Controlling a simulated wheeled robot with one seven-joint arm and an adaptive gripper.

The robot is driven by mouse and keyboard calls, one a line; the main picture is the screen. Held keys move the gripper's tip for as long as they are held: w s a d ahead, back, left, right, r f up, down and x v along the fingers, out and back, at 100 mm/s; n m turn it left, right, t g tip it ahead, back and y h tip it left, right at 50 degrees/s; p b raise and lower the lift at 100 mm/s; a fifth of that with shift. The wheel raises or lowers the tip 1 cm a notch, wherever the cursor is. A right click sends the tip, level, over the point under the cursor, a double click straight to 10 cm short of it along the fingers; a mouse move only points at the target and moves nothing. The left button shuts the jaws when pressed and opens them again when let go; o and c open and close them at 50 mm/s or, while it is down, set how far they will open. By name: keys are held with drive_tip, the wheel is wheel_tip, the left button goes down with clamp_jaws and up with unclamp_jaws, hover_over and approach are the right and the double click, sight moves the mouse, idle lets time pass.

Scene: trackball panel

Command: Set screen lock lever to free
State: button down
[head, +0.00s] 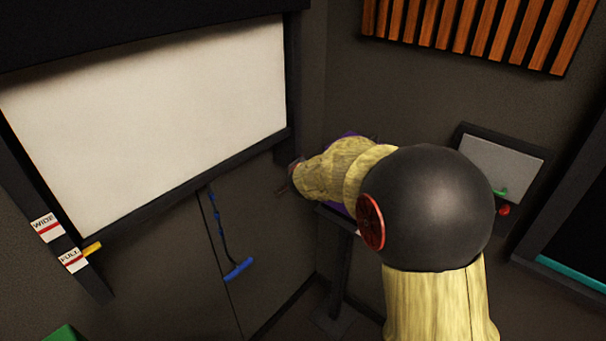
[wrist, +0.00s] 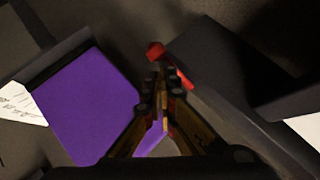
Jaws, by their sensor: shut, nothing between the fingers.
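A red lever (wrist: 156,50) with a knobbed end shows in the wrist view, just beyond my fingertips. It sits at the edge of a dark frame bar (wrist: 215,75). Its shaft runs behind my fingers, so whether they touch it I cannot tell. No label for its positions is legible. My gripper (wrist: 160,75) is shut and empty, its fingertips just below the lever's knob in the picture. In the head view my gripper (head: 283,189) is small and dark, at the lower right corner of the white screen (head: 160,110); my arm hides much of that area.
A purple-topped stand (wrist: 90,105) with a white card (wrist: 20,103) is close to my gripper. A blue pull handle (head: 239,269) hangs below the screen. A yellow pointer (head: 92,248) is by the WIDE and FULL labels. A grey wall panel (head: 500,165) is at right.

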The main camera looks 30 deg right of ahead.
drive_tip(key=shift+w+d+f+n+t+h+b, duration=0.15)
drive_tip(key=shift+h+b, duration=0.1)
drive_tip(key=shift+b, duration=0.2)
drive_tip(key=shift+s+f+n+t+h+b, duration=0.1)
drive_tip(key=shift+t+h+b, duration=0.1)
drive_tip(key=shift+b, duration=0.25)
drive_tip(key=shift+w+d+f+n+t+h+b, duration=0.15)
drive_tip(key=shift+h+b, duration=0.1)
drive_tip(key=shift+b, duration=0.2)
drive_tip(key=shift+s+f+b, duration=0.1)
drive_tip(key=shift+f+b, duration=0.05)
drive_tip(key=shift+b, duration=0.2)
idle(1.0)
